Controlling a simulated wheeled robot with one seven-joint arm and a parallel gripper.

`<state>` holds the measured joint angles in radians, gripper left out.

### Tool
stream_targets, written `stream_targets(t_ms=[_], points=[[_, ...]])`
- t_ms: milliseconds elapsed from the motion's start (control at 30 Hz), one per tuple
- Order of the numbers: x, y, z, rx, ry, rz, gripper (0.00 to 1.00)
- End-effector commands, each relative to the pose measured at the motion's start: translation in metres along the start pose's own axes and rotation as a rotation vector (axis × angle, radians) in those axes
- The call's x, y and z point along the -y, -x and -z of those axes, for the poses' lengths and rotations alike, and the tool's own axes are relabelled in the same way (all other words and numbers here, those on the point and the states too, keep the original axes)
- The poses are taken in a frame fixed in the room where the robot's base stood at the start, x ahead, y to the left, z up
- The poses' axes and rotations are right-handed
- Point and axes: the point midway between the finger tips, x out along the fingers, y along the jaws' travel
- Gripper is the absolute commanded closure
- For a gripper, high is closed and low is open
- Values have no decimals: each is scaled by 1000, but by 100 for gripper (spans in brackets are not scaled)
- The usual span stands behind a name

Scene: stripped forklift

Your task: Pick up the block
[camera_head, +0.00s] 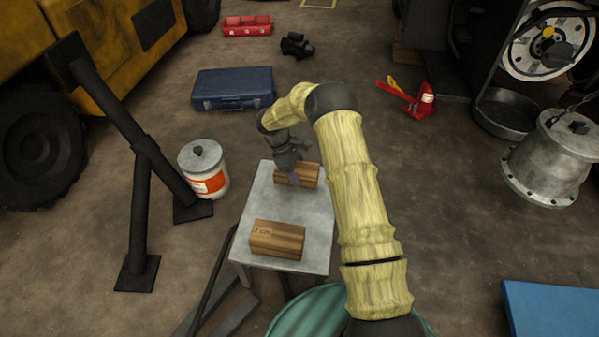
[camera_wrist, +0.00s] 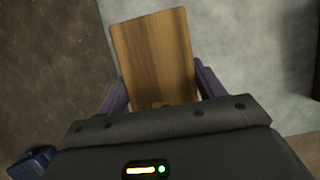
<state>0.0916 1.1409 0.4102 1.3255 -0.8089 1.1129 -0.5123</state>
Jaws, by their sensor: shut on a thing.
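Two brown wooden blocks show in the head view. The far block (camera_head: 308,174) is at the far end of a small grey table (camera_head: 257,207), partly hidden by my gripper (camera_head: 292,176). The near block (camera_head: 277,239) lies on the near part of the table, apart from my gripper. In the wrist view my gripper (camera_wrist: 163,92) has a finger on each side of the far block (camera_wrist: 155,55) and is shut on it. I cannot tell whether this block touches the tabletop or is a little above it.
A white bucket (camera_head: 208,172) with an orange label and a black stand (camera_head: 142,150) are left of the table. A blue toolbox (camera_head: 232,88) lies behind it. A teal drum (camera_head: 310,312) is close in front.

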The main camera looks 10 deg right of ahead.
Motion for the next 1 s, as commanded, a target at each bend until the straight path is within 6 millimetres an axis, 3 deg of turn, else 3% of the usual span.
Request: stream_targets(t_ms=[267,700,1000], points=[[0,19,-7,-1,-1,-1,64],[-1,86,-37,0,-2,0,64],[-1,92,-39,-1,-2,2,64]])
